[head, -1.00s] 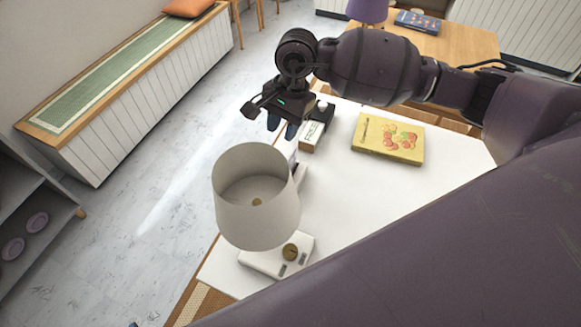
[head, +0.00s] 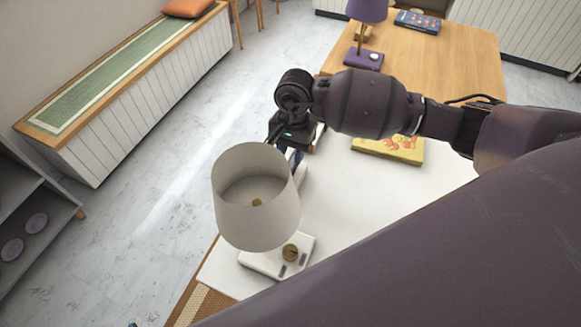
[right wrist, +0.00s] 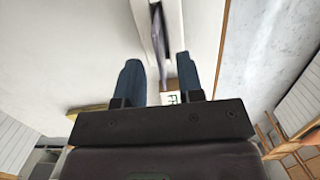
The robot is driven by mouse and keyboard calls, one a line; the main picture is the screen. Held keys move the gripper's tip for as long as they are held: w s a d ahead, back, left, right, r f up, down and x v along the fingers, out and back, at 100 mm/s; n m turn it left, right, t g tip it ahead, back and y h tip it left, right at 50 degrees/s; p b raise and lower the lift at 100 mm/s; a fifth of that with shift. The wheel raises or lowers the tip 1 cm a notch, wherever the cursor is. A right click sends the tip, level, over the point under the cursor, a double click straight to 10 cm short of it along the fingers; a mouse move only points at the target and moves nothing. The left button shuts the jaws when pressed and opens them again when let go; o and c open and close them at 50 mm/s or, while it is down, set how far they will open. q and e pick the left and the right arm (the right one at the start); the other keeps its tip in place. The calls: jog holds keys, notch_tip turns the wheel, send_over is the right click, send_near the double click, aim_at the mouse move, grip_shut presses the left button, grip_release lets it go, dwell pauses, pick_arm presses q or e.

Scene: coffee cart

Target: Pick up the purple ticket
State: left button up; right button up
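A thin, dark purple upright piece, which looks like the ticket (right wrist: 161,40), shows nearly edge-on in the right wrist view, against a white holder or stand (right wrist: 142,18). My right gripper (right wrist: 160,70) is open, with one blue finger on each side of the line of the ticket. I cannot tell whether they touch it. In the head view the right gripper (head: 293,153) is low behind the white lamp (head: 256,200), which hides most of the ticket's place. A tiny blue tip at the bottom edge of the head view may be my left gripper (head: 132,324); its state does not show.
A yellow book (head: 392,149) lies right of the gripper, partly behind my arm. A small white box with dark lettering (right wrist: 173,98) shows beyond the fingers. A wooden table (head: 440,60) with a purple lamp (head: 364,58) stands behind. The white tabletop (head: 350,205) is clear in the middle.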

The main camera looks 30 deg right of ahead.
jog(key=shift+a+f, duration=0.1)
jog(key=shift+f, duration=1.3)
grip_shut()
jog(key=shift+r, duration=0.1)
notch_tip(320, 180, up, 25)
jog(key=p, duration=0.2)
jog(key=shift+p, duration=0.35)
